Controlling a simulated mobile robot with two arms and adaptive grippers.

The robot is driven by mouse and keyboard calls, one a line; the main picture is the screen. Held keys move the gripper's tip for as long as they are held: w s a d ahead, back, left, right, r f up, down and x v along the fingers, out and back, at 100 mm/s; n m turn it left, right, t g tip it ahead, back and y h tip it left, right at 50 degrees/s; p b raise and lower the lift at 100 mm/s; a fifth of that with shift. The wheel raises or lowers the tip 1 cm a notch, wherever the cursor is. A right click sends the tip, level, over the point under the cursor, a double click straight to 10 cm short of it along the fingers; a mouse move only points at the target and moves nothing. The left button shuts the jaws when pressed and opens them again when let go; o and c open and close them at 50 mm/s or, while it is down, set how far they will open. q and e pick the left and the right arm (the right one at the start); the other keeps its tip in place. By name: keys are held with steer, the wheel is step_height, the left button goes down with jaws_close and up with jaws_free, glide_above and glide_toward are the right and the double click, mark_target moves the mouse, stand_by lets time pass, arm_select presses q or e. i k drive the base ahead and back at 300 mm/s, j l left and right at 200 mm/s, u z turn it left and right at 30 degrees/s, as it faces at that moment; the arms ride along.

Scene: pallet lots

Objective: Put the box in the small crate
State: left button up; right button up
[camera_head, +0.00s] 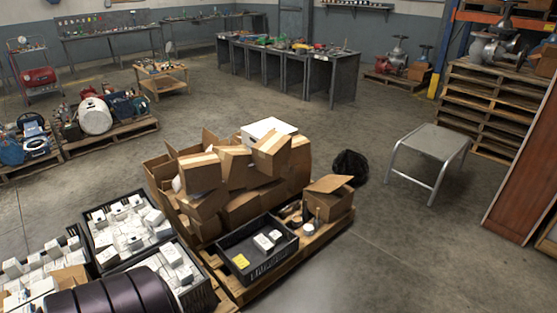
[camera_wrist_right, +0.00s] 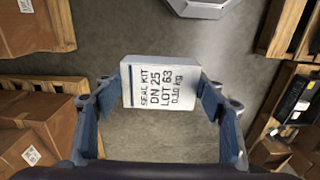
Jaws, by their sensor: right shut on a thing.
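The box (camera_wrist_right: 160,86) is a small white carton printed "SEAL KIT DN 25 LOT 63 0.10 kg". In the right wrist view my right gripper (camera_wrist_right: 163,92) is shut on it, one blue-grey finger on each side. Bare concrete floor shows beyond it. The small crate (camera_head: 274,263) appears to be the black open one on the pallet in the head view, with a few white boxes and a yellow item inside. A dark crate-like edge (camera_wrist_right: 292,104) shows at the right of the wrist view. My left gripper is not in view.
Brown cartons (camera_head: 240,208) are piled behind the black crate. An open carton (camera_head: 329,197) stands to its right on the pallet (camera_head: 322,238). Larger black crates (camera_head: 92,224) full of white boxes stand at left. A grey metal stool (camera_head: 432,142) and open floor lie to the right.

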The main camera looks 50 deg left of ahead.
mark_target(252, 256)
steer(key=i+u, duration=0.3)
steer(key=i, duration=0.25)
steer(key=i+l+u, duration=0.1)
steer(key=i+u, duration=0.25)
steer(key=i, duration=0.15)
steer(key=i+l+u, duration=0.3)
steer(key=i, duration=0.25)
steer(key=i+j+u, duration=0.15)
steer(key=u, duration=0.35)
steer(key=i+u, duration=0.3)
steer(key=u, duration=0.2)
steer(key=i+l+u, duration=0.1)
steer(key=i+u, duration=0.15)
steer(key=u, duration=0.2)
steer(key=i+l+u, duration=0.15)
steer(key=u, duration=0.35)
steer(key=i, duration=0.1)
